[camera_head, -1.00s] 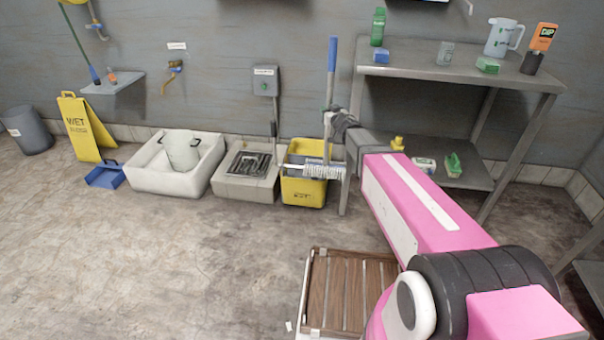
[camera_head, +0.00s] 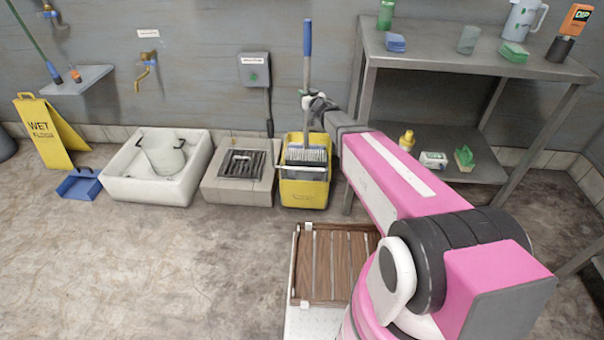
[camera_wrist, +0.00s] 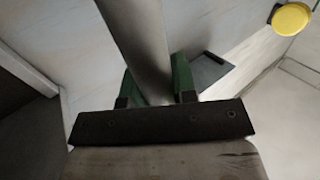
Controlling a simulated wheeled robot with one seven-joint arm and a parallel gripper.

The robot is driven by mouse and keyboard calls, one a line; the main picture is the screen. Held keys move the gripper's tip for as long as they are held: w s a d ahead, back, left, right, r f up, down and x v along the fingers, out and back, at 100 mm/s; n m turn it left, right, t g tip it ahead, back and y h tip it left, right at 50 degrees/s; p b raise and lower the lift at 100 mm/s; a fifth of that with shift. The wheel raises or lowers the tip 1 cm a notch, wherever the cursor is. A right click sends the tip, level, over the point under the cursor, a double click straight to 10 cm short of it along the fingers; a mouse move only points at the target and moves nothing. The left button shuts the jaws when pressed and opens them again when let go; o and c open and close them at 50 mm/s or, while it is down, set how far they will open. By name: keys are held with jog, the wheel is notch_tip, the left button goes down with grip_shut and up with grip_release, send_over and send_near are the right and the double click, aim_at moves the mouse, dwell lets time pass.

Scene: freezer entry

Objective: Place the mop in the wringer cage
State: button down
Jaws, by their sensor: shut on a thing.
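The mop (camera_head: 306,73) has a blue grip, a grey pole and a pale stringy head (camera_head: 305,154). My gripper (camera_head: 314,104) is shut on the pole, which stands nearly upright. The wrist view shows the pole (camera_wrist: 140,45) between my green fingers (camera_wrist: 156,88). The yellow bucket (camera_head: 303,194) stands on the floor by the wall, with the wringer cage (camera_head: 293,169) at its top. The mop head lies over the bucket's opening in the head view. I cannot tell whether it is inside the cage or just above or in front of it.
A grey drain block (camera_head: 228,190) and a white basin (camera_head: 135,188) stand left of the bucket. The metal shelf (camera_head: 480,67) rises close on the right. A wooden slatted rack (camera_head: 335,265) lies in front.

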notch_tip(320, 180, down, 12)
jog(key=shift+w+a+f, duration=0.2)
jog(key=shift+w+f, duration=0.05)
jog(key=shift+w, duration=0.05)
dwell(0.5)
jog(key=shift+f, duration=0.6)
jog(key=c, duration=0.9)
grip_release()
